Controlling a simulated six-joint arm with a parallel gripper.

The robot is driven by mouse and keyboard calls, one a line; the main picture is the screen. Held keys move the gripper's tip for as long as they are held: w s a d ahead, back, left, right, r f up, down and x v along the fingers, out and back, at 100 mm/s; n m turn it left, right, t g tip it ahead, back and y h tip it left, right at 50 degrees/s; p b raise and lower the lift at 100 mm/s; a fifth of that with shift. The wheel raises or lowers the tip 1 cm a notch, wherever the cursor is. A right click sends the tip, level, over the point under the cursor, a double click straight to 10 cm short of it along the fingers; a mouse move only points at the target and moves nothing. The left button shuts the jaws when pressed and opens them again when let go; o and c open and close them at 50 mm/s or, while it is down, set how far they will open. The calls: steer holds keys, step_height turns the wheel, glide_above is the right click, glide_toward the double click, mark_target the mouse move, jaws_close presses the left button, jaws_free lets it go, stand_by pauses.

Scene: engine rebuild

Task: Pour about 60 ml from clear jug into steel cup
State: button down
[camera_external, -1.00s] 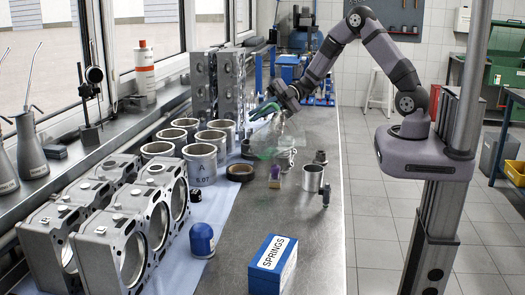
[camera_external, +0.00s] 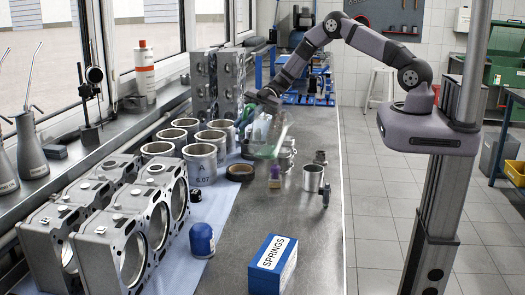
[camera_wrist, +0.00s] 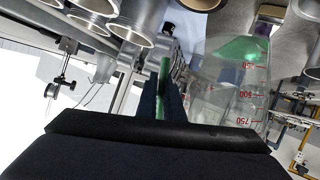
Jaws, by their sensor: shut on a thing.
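The clear jug (camera_external: 283,131) is see-through with green liquid low in it, and hangs over the bench in the external view. The wrist view shows its wall (camera_wrist: 225,100) with red marks and the green liquid (camera_wrist: 238,49). My gripper (camera_external: 262,98) is shut on the jug's green handle, whose green strip shows between the dark fingers (camera_wrist: 161,90). The jug's exact tilt is hard to tell. The steel cup (camera_external: 313,180) stands upright on the bench, right of and nearer the camera than the jug. Its contents cannot be seen.
A small purple-topped item (camera_external: 275,178) stands left of the cup. Bare bench lies between box and cup.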

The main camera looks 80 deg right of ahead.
steer(key=shift+w+f+m+g, duration=0.1)
steer(key=shift+w+m+g, duration=0.2)
steer(key=shift+m, duration=0.1)
steer(key=shift+w+d+f+m+g+b, duration=0.15)
steer(key=shift+f+m+g+b, duration=0.15)
steer(key=shift+f, duration=0.3)
steer(key=shift+w+f+m+g+b, duration=0.1)
steer(key=shift+f+m+g+b, duration=0.15)
steer(key=shift+f+m, duration=0.25)
steer(key=shift+f, duration=0.1)
